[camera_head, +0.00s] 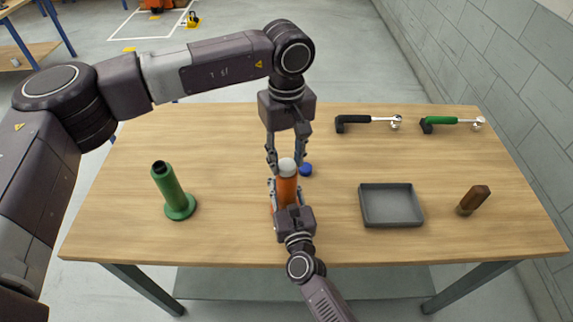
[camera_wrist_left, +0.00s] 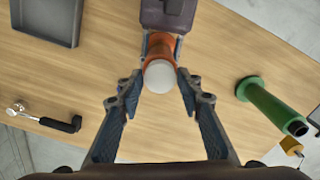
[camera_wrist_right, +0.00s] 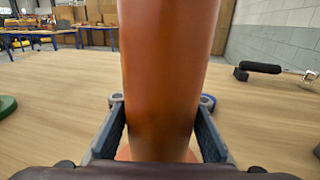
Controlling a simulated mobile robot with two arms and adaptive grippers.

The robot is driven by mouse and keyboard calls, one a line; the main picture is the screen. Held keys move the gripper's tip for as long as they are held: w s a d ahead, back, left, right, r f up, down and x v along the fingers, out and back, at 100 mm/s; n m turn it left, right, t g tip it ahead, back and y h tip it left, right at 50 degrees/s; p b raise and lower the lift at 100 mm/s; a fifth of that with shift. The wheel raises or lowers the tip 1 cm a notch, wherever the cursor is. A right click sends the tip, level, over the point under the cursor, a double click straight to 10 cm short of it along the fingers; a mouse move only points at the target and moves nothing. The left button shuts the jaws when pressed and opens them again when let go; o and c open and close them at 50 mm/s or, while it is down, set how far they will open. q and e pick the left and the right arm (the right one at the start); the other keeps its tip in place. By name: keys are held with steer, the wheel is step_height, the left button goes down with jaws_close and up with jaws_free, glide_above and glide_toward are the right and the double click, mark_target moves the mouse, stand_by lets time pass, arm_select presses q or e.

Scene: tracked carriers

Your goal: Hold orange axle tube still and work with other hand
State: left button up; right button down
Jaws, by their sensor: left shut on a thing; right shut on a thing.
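The orange axle tube (camera_head: 286,190) stands upright on the table, with a round white cap (camera_head: 287,167) on its top end. My right gripper (camera_head: 283,190) is shut on the tube's body from the near side; in the right wrist view the tube (camera_wrist_right: 165,75) fills the space between its fingers. My left gripper (camera_head: 287,157) points down from above and is shut on the white cap, one finger on each side. The cap also shows in the left wrist view (camera_wrist_left: 160,76). The tube's lower part is partly hidden by my right gripper.
A blue ring or cap (camera_head: 306,170) lies just right of the tube. A green tube on a flange (camera_head: 168,185) stands left. A grey tray (camera_head: 391,222) and a brown-handled thing (camera_head: 473,200) are right. Black-handled (camera_head: 368,119) and green-handled (camera_head: 452,121) wrenches lie behind.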

arm_select(q)
steer(key=m, duration=0.2)
steer(key=shift+m, duration=0.3)
steer(key=m, duration=0.3)
steer(key=shift+m, duration=0.4)
steer(key=m, duration=0.6)
steer(key=o, duration=0.9)
